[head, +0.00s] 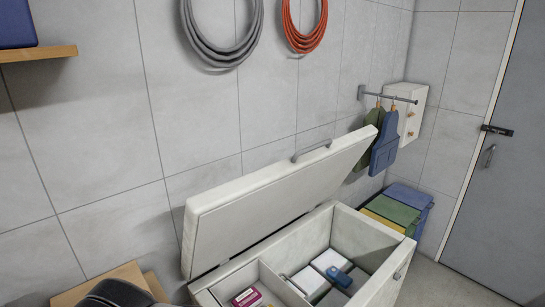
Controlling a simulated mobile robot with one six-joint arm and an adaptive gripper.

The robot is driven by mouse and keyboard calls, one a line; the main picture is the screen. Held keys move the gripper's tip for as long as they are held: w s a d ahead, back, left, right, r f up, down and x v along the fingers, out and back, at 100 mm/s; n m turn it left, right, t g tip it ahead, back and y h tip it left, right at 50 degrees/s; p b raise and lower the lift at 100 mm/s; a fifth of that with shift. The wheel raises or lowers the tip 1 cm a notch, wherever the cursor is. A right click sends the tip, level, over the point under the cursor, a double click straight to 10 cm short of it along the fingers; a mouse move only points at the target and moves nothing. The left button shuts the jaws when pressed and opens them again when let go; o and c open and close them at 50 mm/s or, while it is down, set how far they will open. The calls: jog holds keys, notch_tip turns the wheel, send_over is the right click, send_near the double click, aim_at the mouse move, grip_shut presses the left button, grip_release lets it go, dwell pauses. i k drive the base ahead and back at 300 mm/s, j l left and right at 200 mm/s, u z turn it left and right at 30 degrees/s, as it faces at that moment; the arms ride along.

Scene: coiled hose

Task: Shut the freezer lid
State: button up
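A white chest freezer (379,282) stands against the tiled wall at the lower middle of the head view. Its lid (270,195) is raised, tilted up and back toward the wall, with a grey handle (312,150) on its upper edge. The inside is divided; a pink and white box (247,298) lies in the left part, and white boxes (310,281) and a blue item (339,276) lie in the right part. My gripper is not clearly in view; a dark rounded shape at the bottom left may be part of my arm.
A grey hose (222,55) and an orange hose (304,43) hang on the wall above the lid. Aprons (384,148) hang from a rail at right. Coloured bins (396,207) stand beyond the freezer. Cardboard (100,284) lies at lower left. Floor before the door (505,150) is clear.

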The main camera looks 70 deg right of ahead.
aim_at(220, 221)
jog(key=z, duration=2.7)
